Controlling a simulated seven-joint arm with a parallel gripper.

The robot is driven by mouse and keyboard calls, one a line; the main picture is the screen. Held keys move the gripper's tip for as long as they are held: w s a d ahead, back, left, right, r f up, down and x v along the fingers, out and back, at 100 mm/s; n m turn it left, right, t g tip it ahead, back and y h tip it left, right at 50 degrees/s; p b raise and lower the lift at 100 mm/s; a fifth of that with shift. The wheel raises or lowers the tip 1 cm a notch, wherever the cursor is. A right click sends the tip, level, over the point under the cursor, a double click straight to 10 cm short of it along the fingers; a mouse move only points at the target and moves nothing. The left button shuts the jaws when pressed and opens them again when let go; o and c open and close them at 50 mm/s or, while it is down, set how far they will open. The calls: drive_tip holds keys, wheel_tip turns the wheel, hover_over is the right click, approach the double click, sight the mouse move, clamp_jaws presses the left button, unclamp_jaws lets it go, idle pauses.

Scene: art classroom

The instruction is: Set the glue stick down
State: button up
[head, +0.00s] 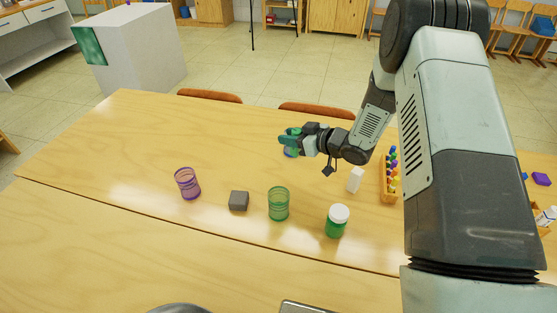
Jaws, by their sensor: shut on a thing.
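My gripper (292,141) is over the far middle part of the wooden table, its fingers pointing left.
A purple mesh cup (187,184), grey block (239,201), green mesh cup (278,204) and white-lidded green jar (337,221) stand nearer. A white block (355,180) and wooden tray (389,197) of colourful pieces are right. The table's left (115,150) is clear.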

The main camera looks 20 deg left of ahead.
drive_tip(key=a, duration=1.3)
drive_tip(key=shift+s+a+f, duration=0.1)
drive_tip(key=shift+f, duration=2.3)
drive_tip(key=shift+s+f, duration=0.1)
drive_tip(key=shift+f, duration=2.25)
drive_tip(key=shift+f, duration=0.15)
drive_tip(key=o, duration=1)
drive_tip(key=shift+o, duration=0.2)
